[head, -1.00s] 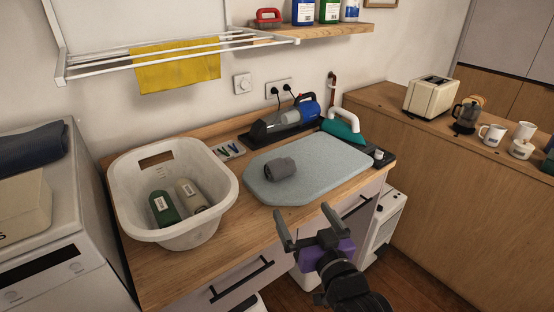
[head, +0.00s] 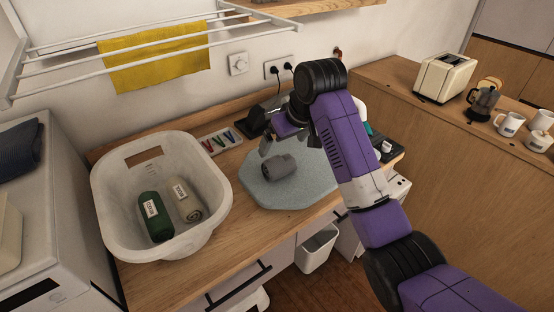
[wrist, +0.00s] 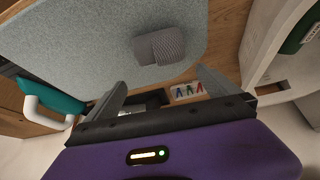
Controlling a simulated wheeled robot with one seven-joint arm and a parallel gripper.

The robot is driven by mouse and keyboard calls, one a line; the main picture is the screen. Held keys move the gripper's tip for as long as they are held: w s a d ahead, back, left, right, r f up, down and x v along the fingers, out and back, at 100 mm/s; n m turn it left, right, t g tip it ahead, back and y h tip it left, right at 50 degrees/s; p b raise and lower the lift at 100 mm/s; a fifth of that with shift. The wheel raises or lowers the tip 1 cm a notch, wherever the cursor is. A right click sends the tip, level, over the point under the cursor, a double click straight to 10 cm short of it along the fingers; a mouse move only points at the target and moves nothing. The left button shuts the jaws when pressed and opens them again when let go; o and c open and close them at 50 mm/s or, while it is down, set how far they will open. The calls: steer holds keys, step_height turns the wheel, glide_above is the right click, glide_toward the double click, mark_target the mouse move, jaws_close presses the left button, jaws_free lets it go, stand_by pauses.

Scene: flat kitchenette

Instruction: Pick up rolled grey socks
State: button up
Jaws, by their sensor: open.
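The rolled grey socks (head: 279,167) lie on the pale blue-grey ironing pad (head: 262,194) on the wooden counter. In the wrist view the socks (wrist: 160,46) lie beyond the fingertips, roughly between their lines and apart from them. My gripper (head: 268,143) is just behind the socks in the head view, above the pad, partly hidden by my own arm. In the wrist view my gripper (wrist: 162,82) shows two spread fingers with nothing between them.
Clips (head: 217,141) lie behind. A teal iron (wrist: 55,97) stands near the pad. A drying rack (head: 150,40) hangs above.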

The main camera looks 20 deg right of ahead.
mark_target(280, 159)
steer(key=shift+s+f+g, duration=0.6)
steer(key=shift+s+f, duration=0.3)
steer(key=shift+s, duration=0.05)
steer(key=shift+w+r+p+x, duration=0.15)
steer(key=shift+p+x, duration=0.15)
steer(key=shift+x, duration=0.85)
steer(key=shift+w+p+x, duration=0.2)
steer(key=shift+p+x, duration=0.15)
steer(key=shift+x, duration=0.8)
steer(key=shift+w+r+p+x, duration=0.15)
steer(key=shift+p+x, duration=0.15)
steer(key=shift+x, duration=0.85)
steer(key=shift+f, duration=0.1)
steer(key=shift+c, duration=0.4)
steer(key=c, duration=1.3)
